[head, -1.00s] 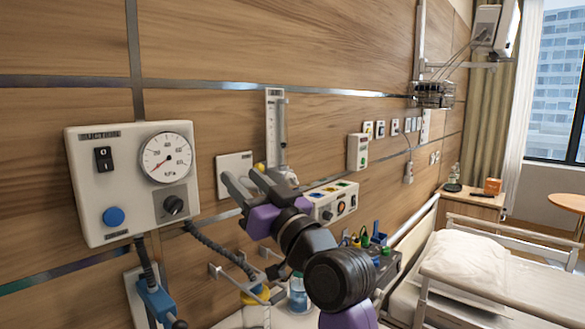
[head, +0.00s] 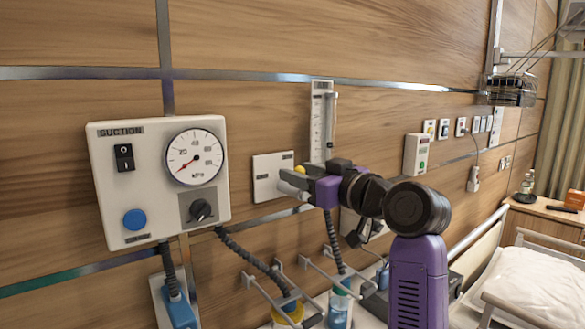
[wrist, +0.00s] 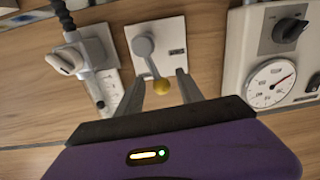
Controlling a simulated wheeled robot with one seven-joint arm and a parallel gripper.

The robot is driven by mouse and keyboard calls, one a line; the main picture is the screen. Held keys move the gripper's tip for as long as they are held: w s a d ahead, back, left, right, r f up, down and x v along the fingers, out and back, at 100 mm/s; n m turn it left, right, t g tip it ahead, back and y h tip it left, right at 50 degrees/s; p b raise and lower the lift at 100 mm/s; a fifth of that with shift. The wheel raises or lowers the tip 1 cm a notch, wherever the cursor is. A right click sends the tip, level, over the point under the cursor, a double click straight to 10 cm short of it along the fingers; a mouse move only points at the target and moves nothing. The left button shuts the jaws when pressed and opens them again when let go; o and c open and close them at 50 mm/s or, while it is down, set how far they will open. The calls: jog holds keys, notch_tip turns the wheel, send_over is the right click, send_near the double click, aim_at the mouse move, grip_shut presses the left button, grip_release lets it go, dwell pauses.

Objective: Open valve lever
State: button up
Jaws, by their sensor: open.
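The valve is a white wall plate (head: 268,188) right of the suction unit, with a yellow ball knob (head: 300,168) at its right edge. No clear contact shows.
The suction unit (head: 112,185), with gauge and dial, juts from the wall on the left. A flowmeter (head: 321,120) rises just above my gripper. Hoses (head: 245,258) and wire brackets sit below. The bed (head: 535,285) is at right.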

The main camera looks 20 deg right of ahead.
jog(key=shift+x, duration=1.75)
grip_shut()
